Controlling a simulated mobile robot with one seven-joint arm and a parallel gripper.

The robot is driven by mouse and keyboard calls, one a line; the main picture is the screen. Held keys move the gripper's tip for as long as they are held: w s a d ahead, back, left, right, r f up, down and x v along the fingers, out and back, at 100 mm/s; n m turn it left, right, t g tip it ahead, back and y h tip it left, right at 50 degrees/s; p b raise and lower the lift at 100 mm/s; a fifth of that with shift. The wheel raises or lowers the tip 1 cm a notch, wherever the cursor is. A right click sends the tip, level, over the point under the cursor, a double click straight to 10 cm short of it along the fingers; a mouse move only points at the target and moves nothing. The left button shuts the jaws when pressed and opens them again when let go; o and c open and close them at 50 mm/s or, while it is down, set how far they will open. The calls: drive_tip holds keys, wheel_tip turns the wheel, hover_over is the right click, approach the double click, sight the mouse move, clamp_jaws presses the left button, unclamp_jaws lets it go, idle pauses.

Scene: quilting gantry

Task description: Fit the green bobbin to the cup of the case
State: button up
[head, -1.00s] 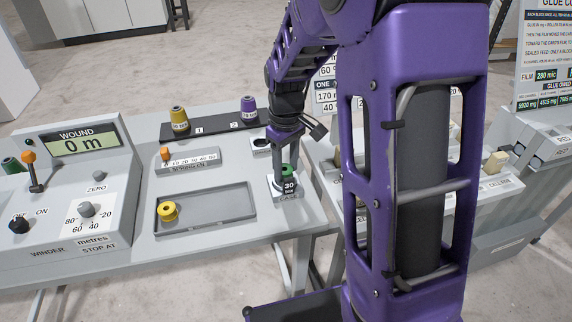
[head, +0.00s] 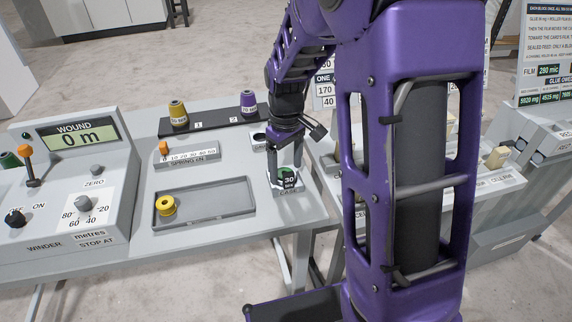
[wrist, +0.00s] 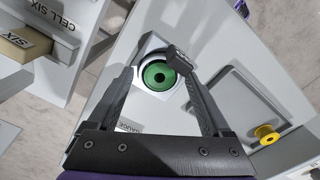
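The case (head: 286,190) is a small pale block with a dark "30" sign, near the right front corner of the table. The green bobbin (wrist: 159,76) sits in the round cup on top of the case (wrist: 147,45), seen from above as a green ring with a dark centre. In the head view the green bobbin (head: 286,171) shows just behind the sign. My gripper (head: 285,174) is over the case with a finger on either side of the bobbin. In the wrist view my gripper (wrist: 158,68) is open, with visible space between its fingers and the bobbin.
A yellow bobbin (head: 166,205) lies in the left part of the grey tray (head: 222,197). Yellow (head: 178,113) and purple (head: 248,102) thread cones stand on the black rack at the back. The winder console (head: 75,190) fills the left end.

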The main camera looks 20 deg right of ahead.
wheel_tip(320, 180, up, 18)
drive_tip(key=p, duration=0.2)
drive_tip(key=shift+f, duration=0.25)
idle(0.6)
